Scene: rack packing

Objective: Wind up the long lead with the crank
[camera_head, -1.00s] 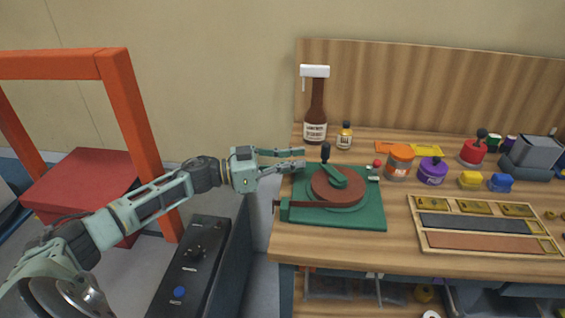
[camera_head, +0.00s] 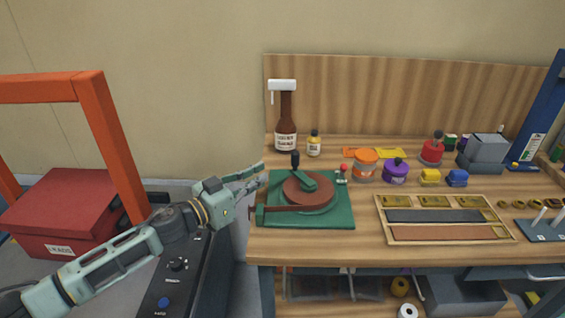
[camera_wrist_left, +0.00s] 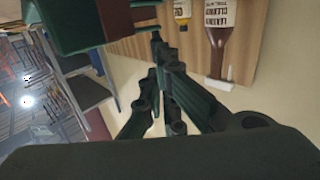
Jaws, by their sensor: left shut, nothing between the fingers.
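The winder on the bench has a green base (camera_head: 335,218), a reddish-brown round reel (camera_head: 322,198) and a green crank arm (camera_head: 308,182) with an upright black knob (camera_head: 295,160). A brown strip, seemingly the lead (camera_head: 290,209), runs from the reel left to a green block at the base's front left corner. How much is wound cannot be told. My left gripper (camera_head: 261,171) is shut and empty, left of the winder and apart from the knob. The left wrist view shows its fingers (camera_wrist_left: 158,45) together, with part of the green base (camera_wrist_left: 65,25) at top left. My right gripper is not in view.
Jars (camera_head: 396,173) and a wooden tray (camera_head: 445,241) are to the right. A red box (camera_head: 65,205) sits in an orange frame (camera_head: 120,150) at left.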

